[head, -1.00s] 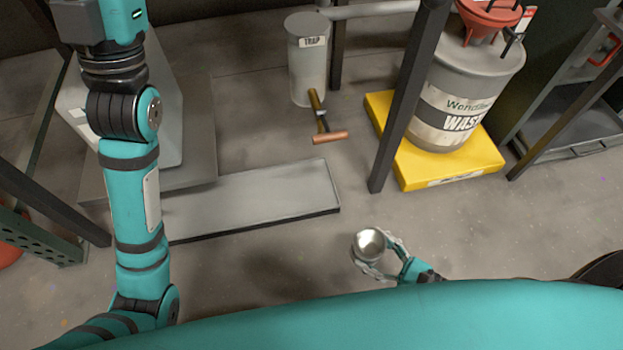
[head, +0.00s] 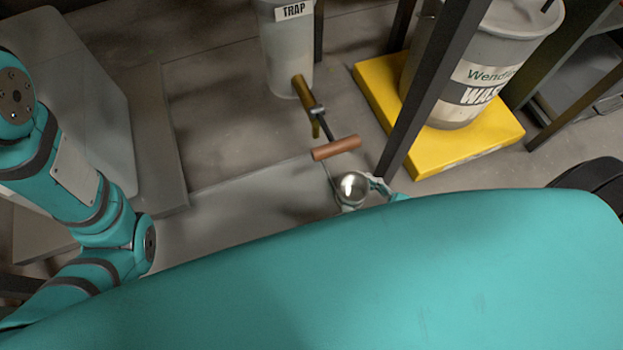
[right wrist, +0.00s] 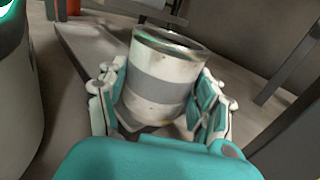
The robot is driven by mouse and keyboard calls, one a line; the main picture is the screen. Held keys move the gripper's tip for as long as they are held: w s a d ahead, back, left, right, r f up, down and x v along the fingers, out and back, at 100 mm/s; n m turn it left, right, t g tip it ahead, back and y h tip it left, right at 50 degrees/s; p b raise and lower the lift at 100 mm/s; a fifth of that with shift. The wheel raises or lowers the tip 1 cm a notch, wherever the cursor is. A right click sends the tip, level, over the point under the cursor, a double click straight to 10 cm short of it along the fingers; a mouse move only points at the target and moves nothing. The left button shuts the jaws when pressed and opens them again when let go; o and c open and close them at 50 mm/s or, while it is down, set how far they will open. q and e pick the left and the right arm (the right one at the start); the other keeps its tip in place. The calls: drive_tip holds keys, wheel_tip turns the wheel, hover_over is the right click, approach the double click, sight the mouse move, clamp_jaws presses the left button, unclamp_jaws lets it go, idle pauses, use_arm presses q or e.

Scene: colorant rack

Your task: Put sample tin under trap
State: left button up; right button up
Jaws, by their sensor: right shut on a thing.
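The sample tin (head: 353,187) is a small round metal can, seen from above in the head view. In the right wrist view the tin (right wrist: 158,82) has a grey band and stands between both fingers. My right gripper (head: 362,192) is shut on it, and its fingers (right wrist: 160,105) press on both sides. The trap (head: 287,50) is a grey cylinder labelled TRAP, with a brass valve (head: 304,92) and an orange-brown lever handle (head: 336,148) low on its front. The tin is just in front of the handle, lower in the picture. My left gripper is out of view.
A yellow platform (head: 492,140) carries a grey waste drum (head: 480,60) to the right. A dark upright post (head: 428,92) stands between the drum and the trap. A flat grey tray (head: 250,205) lies on the floor in front of the trap.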

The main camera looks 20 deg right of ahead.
drive_tip(key=b+x, duration=0.1)
drive_tip(key=x, duration=0.2)
drive_tip(key=b+x, duration=0.1)
drive_tip(key=x, duration=0.3)
drive_tip(key=w+f+b+x, duration=0.1)
drive_tip(key=x, duration=0.2)
drive_tip(key=shift+d, duration=0.25)
drive_tip(key=f+b, duration=0.3)
drive_tip(key=b, duration=0.1)
drive_tip(key=shift+w+a+f, duration=0.25)
drive_tip(key=shift+w+a, duration=0.05)
drive_tip(key=shift+w, duration=0.05)
drive_tip(key=shift+f, duration=0.25)
drive_tip(key=shift+r, duration=0.15)
drive_tip(key=shift+f+b, duration=0.6)
drive_tip(key=shift+b, duration=0.1)
drive_tip(key=o, duration=1.2)
drive_tip(key=shift+c, duration=0.2)
